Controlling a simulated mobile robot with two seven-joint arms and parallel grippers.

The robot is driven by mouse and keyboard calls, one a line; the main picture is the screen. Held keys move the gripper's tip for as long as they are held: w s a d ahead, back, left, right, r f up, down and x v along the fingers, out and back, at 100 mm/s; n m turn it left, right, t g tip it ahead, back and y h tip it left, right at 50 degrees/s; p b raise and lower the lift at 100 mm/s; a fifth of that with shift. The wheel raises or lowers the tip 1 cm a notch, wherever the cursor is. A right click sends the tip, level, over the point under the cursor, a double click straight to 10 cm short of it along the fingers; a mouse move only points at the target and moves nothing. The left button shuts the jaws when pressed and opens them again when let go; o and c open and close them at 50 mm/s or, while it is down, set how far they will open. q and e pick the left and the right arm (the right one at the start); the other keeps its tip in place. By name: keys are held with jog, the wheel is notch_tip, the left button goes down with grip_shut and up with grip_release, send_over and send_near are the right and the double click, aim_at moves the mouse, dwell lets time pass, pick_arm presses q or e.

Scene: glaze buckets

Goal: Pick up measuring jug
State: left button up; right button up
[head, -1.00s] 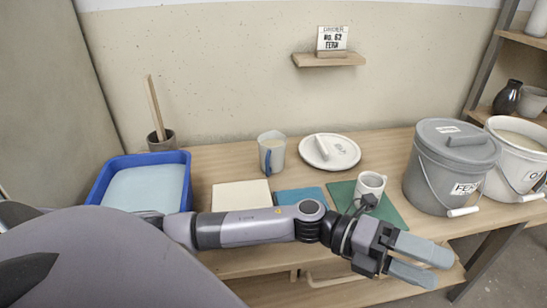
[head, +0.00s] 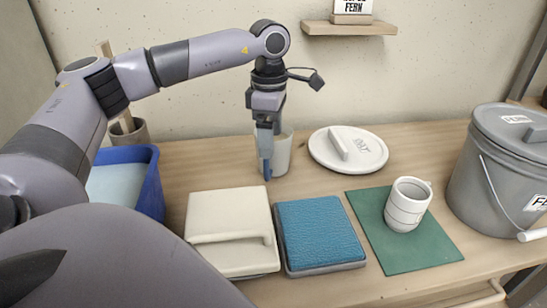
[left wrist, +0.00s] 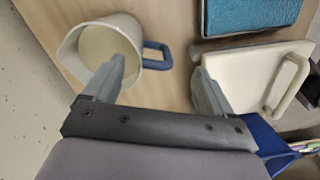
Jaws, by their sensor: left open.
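The measuring jug (head: 283,156) is a pale grey cup with a blue handle, standing upright at the back of the table. In the left wrist view the jug (left wrist: 98,43) shows its open rim, a pointed spout and the blue handle (left wrist: 158,55). My left gripper (head: 265,152) hangs pointing down in front of the jug and hides part of it. In the left wrist view the open gripper (left wrist: 160,78) has the handle between its fingers in the picture. One finger overlaps the jug's rim; contact cannot be told.
A cream block with a bar handle (head: 222,210) and a blue textured pad (head: 318,230) lie in front. A banded white mug (head: 407,205) stands on a green mat (head: 435,245). A round white lid (head: 370,152), a lidded grey bucket (head: 495,170) and a blue tub (head: 150,190) surround the jug.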

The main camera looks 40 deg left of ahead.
aim_at(268, 162)
pick_arm(q)
jog(key=shift+w+a+f, duration=0.15)
jog(key=shift+a+f, duration=0.15)
jog(key=shift+a, duration=0.35)
jog(key=shift+f+b, duration=0.3)
jog(key=shift+b, duration=0.1)
jog(key=shift+d+f, duration=0.2)
jog(key=shift+f, duration=0.4)
jog(key=f+b, duration=0.1)
jog(key=f, duration=0.1)
jog(key=f+b, duration=0.1)
jog(key=f, duration=0.2)
jog(key=shift+s+f, duration=0.2)
jog(key=shift+f, duration=0.15)
pick_arm(e)
jog(key=shift+w+a+f+y, duration=0.1)
jog(key=shift+w+a+y, duration=0.2)
jog(key=shift+a, duration=0.3)
jog(key=shift+w+a+f+y, duration=0.1)
jog(key=shift+w+a+y, duration=0.2)
jog(key=shift+a, duration=0.3)
jog(key=shift+r, duration=0.1)
pick_arm(q)
grip_shut()
